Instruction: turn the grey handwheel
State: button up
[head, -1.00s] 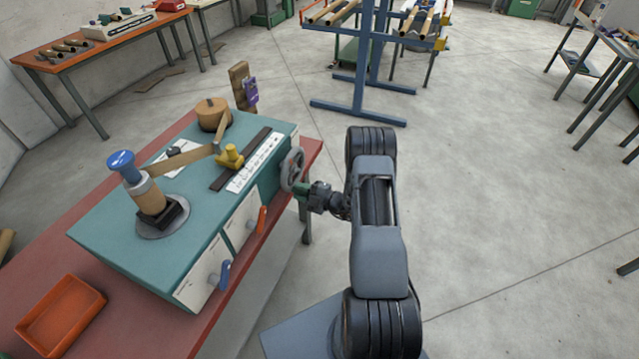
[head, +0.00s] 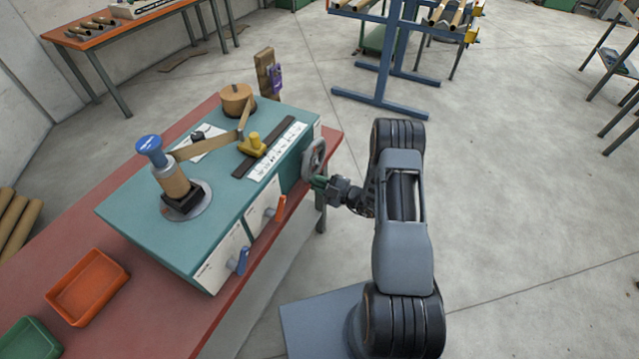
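The grey handwheel (head: 314,158) is a spoked ring on the right end of the teal winder box (head: 140,222). My gripper (head: 319,183) is at the lower right part of the wheel's rim, and its green fingertips seem to touch or straddle the rim. The fingers are small and partly hidden by the wheel, so I cannot tell whether they are closed on it. My arm reaches to it from the right.
An orange lever (head: 280,208) and a blue lever (head: 242,260) stick out of the box's front. The box stands on a red bench (head: 165,318) with an orange tray (head: 88,287) and a green tray (head: 30,341).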

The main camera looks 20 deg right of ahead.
jog(key=o, duration=0.4)
jog(key=shift+o, duration=0.2)
jog(key=b+v, duration=0.2)
jog(key=v, duration=1.2)
jog(key=shift+w+a, duration=0.1)
